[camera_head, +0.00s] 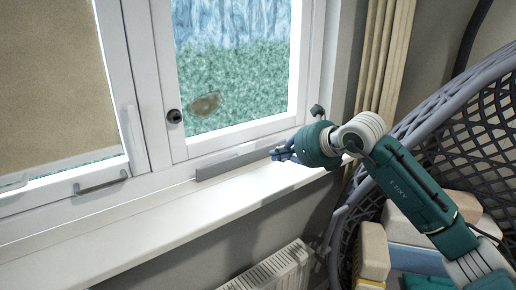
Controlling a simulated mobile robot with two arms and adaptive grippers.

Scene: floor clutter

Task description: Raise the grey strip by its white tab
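A long grey strip (228,164) lies along the foot of the window, at the back of the white sill. Its right end runs up to my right gripper (275,154). I cannot make out a white tab; it may be hidden by the gripper or too small to see. My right arm comes in from the right, and its gripper points left at the strip's right end. The fingers are small and seen from the side, so I cannot tell whether they touch or hold the strip. My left gripper is not in view.
The white sill (130,238) is clear. A beige blind (50,80) covers the left pane, with a grey handle (100,183) below it. A radiator (272,272) stands under the sill. A dark woven chair (455,150) with cushions is at right, beside curtains (385,55).

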